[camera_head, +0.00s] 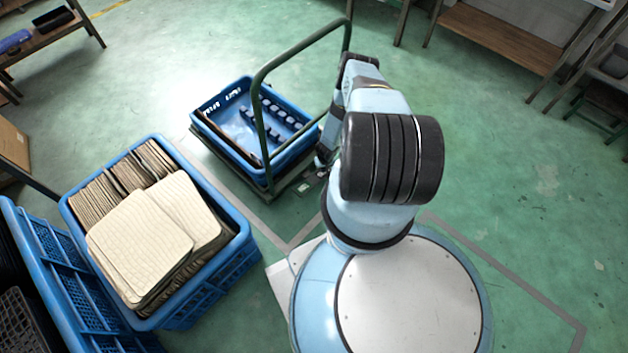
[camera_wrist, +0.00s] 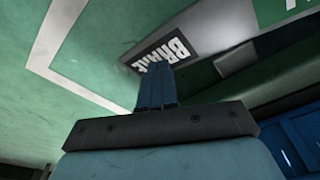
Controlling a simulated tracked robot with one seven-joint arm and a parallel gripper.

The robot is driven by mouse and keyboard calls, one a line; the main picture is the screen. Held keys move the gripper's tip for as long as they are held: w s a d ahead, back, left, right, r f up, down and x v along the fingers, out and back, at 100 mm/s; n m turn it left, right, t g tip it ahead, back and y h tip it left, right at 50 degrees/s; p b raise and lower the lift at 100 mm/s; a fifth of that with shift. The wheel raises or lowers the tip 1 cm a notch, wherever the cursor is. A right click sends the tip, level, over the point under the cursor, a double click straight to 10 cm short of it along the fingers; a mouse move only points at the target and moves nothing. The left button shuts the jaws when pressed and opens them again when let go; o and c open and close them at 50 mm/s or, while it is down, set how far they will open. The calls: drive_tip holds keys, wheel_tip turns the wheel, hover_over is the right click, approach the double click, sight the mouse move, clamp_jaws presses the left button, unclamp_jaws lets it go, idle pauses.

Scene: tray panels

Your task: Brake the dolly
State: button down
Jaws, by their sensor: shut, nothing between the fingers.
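The dolly (camera_head: 262,122) stands ahead of me in the head view, with a green tubular handle and a low dark deck. A blue crate (camera_head: 203,124) rests on its deck. In the wrist view, a dark label with white letters reading BRAKE (camera_wrist: 178,48) sits on a grey part at the dolly's edge. My gripper (camera_wrist: 156,68) is shut and empty, its fingertips just in front of the label's lower edge. I cannot tell whether they touch it. A piece of green with white marking (camera_wrist: 275,8) shows at the top right. My arm hides part of the dolly in the head view.
A blue crate of stacked pale panels (camera_head: 240,262) stands at the left, beside another blue crate (camera_head: 75,275). Benches (camera_head: 500,38) line the back. Green floor is open right of my arm. Grey tape lines (camera_head: 290,243) mark the floor around the dolly.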

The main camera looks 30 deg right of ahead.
wheel_tip(320, 180, up, 7)
idle(0.9)
idle(0.5)
